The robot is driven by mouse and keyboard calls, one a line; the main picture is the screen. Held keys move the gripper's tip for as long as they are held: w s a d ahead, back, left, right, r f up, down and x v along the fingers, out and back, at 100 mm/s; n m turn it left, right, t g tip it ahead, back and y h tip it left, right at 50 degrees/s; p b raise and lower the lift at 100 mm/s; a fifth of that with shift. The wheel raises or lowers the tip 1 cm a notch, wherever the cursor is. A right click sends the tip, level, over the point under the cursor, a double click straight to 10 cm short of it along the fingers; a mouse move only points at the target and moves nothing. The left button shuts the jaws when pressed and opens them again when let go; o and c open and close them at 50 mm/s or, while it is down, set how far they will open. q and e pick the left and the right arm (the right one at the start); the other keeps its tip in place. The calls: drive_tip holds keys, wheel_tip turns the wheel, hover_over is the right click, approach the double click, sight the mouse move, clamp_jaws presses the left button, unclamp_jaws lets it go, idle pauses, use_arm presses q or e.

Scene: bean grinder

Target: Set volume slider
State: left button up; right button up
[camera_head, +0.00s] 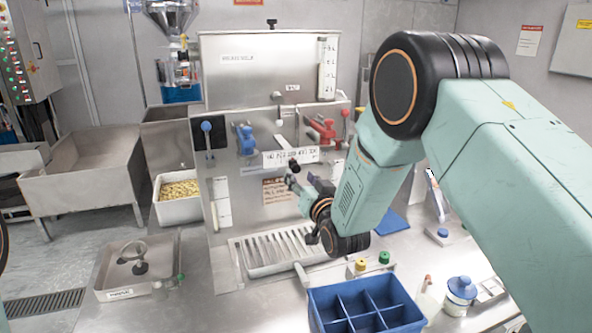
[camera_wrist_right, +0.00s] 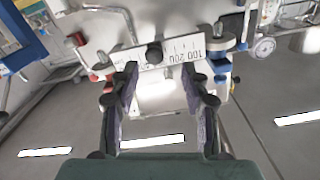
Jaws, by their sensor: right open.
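The volume slider's white scale plate (camera_head: 290,156) is on the front of the steel machine, below the red and blue valves. In the right wrist view the scale (camera_wrist_right: 185,50) appears upside down, with a round black knob (camera_wrist_right: 154,54) on it. My right gripper (camera_head: 290,176) is in front of the machine just below the scale. In the right wrist view its two dark fingers (camera_wrist_right: 161,75) are apart, with the knob beyond the gap between the tips. Nothing is between the fingers. My left gripper is not in view.
A blue divided bin (camera_head: 318,292) stands at the front of the steel table. A slotted drip tray (camera_head: 243,263) lies below the machine. A blue valve (camera_head: 246,139) and a red valve (camera_head: 321,130) flank the scale above. A white jar (camera_head: 459,296) stands at the right.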

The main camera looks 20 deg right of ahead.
sight(297, 169)
drive_tip(key=w, duration=0.3)
drive_tip(key=shift+d+f, duration=0.15)
drive_tip(key=shift+d, duration=0.25)
drive_tip(key=shift+w+d, duration=0.25)
drive_tip(key=shift+w, duration=0.1)
drive_tip(key=shift+w+a, duration=0.2)
drive_tip(key=shift+a, duration=0.4)
drive_tip(key=shift+d, duration=0.5)
drive_tip(key=c, duration=0.5)
drive_tip(key=shift+a, duration=0.4)
clamp_jaws()
drive_tip(key=shift+d, duration=0.3)
drive_tip(key=shift+a, duration=0.1)
